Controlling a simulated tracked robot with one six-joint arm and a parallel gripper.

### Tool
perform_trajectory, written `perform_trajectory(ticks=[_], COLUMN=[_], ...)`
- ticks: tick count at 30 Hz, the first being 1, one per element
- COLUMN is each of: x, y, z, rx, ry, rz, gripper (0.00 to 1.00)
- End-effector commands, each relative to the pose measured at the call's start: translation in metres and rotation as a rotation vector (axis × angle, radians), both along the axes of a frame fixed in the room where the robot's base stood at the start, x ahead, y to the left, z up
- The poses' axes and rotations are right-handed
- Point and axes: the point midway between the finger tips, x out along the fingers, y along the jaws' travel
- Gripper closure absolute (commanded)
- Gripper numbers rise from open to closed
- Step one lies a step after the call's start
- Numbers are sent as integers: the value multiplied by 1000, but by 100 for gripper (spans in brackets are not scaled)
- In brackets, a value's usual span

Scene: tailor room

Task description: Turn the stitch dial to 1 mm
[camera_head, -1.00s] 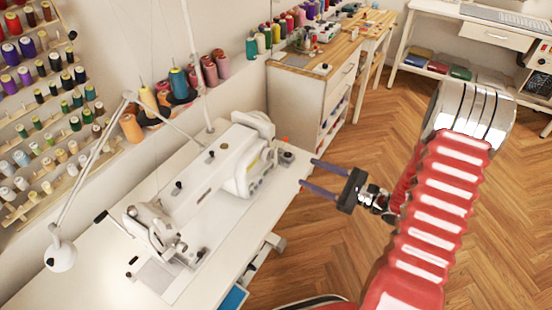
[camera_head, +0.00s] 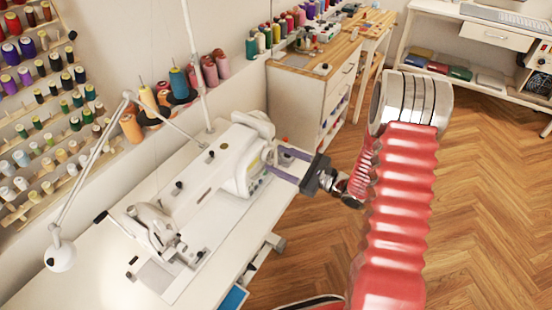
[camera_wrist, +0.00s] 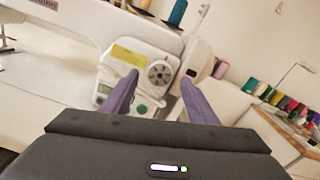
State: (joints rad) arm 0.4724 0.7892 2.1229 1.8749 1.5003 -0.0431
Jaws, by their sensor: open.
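The white sewing machine (camera_head: 208,185) stands on the white table. In the wrist view its end panel (camera_wrist: 135,75) faces me, with a yellow label and a small green area. The round grey stitch dial (camera_wrist: 159,73) is on the upper right of this panel. Its markings are too small to read. My gripper (camera_head: 276,162) is open and empty, its two purple fingers pointing at the panel end of the machine. In the wrist view the fingertips (camera_wrist: 160,76) appear on either side of the dial. I cannot tell whether they touch it.
The white table (camera_head: 110,260) carries the machine and a lamp (camera_head: 60,255) at the left. Thread cones (camera_head: 180,82) stand behind the machine. A wooden-topped cabinet (camera_head: 305,85) stands beyond it. The wooden floor (camera_head: 480,220) at the right is clear.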

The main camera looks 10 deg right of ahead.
Motion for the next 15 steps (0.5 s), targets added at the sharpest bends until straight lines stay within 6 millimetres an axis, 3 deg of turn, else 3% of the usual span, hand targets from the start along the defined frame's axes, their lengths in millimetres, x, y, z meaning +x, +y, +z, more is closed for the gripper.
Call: perform_trajectory(ticks=[6, 15], x=[11, 12], y=[11, 12], z=[0, 0], rx=[1, 1], ry=[0, -1], rz=[1, 0], gripper=[47, 47])
